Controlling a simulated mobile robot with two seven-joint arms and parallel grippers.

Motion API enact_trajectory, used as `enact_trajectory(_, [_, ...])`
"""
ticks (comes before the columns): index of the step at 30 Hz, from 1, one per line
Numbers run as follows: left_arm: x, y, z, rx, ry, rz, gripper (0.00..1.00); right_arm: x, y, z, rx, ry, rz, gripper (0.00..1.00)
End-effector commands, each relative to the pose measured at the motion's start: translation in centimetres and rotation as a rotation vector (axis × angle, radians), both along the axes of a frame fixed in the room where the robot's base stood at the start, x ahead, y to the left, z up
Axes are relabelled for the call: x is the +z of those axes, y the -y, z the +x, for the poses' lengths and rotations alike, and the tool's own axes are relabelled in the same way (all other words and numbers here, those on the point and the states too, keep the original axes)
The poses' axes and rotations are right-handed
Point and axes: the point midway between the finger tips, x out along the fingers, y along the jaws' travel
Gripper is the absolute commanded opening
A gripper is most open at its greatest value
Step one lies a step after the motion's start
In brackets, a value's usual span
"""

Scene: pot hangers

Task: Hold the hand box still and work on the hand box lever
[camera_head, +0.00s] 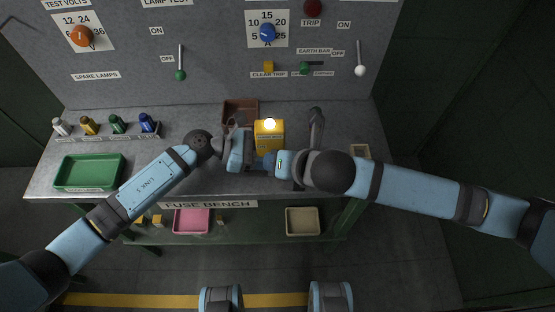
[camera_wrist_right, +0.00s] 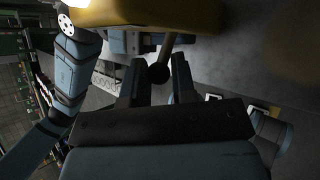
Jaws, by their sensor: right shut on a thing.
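The yellow hand box (camera_head: 269,138) is at the middle of the bench in the head view, with a glowing round lamp (camera_head: 270,124) on its top. In the right wrist view the box (camera_wrist_right: 150,14) fills the top edge. Its lever, with a dark round knob (camera_wrist_right: 158,73), points down between the fingers of my right gripper (camera_wrist_right: 157,82). My right gripper (camera_head: 276,163) is shut on the lever at the box's front. My left gripper (camera_head: 246,150) is against or close beside the box's left side; its fingers are too hidden to tell their opening.
A brown tray (camera_head: 240,107) lies behind the box. A green tray (camera_head: 65,172) and several coloured lamps (camera_head: 118,124) are on the left. A grey lever (camera_head: 316,125) stands right of the box. The switch panel (camera_head: 215,65) rises behind. A pink tray (camera_head: 192,221) is on the lower shelf.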

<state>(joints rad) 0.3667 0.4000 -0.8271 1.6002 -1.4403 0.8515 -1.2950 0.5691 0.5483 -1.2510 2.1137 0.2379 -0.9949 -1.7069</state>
Motion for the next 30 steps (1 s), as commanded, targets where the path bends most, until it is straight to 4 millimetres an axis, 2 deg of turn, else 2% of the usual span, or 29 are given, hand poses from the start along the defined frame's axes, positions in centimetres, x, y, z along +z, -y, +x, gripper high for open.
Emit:
enact_trajectory(1, [0.0, 0.3, -0.3, -0.007, 0.0, -0.001, 0.0, 0.3, -0.3, -0.1, 0.006, 0.004, 0.01, 0.29])
enact_trajectory(3, [-0.1, 0.3, -0.3, -0.007, 0.0, -0.001, 0.0, 0.3, -0.3, -0.1, 0.005, 0.004, 0.009, 0.45])
enact_trajectory(4, [-0.1, 0.3, -0.3, -0.006, -0.001, -0.001, 0.0, 0.3, -0.3, -0.1, 0.005, 0.004, 0.008, 0.48])
enact_trajectory(11, [0.0, 0.1, -0.1, -0.003, 0.0, -0.001, 0.0, 0.2, -0.1, 0.0, 0.002, 0.002, 0.005, 0.48])
enact_trajectory(16, [0.0, 0.1, -0.1, -0.002, 0.0, 0.0, 0.0, 0.9, 0.6, -0.6, 0.001, 0.003, 0.002, 0.48])
enact_trajectory(30, [0.0, 0.0, 0.0, -0.001, 0.001, 0.0, 0.0, 6.8, 5.6, -5.4, 0.003, 0.005, 0.005, 0.48])
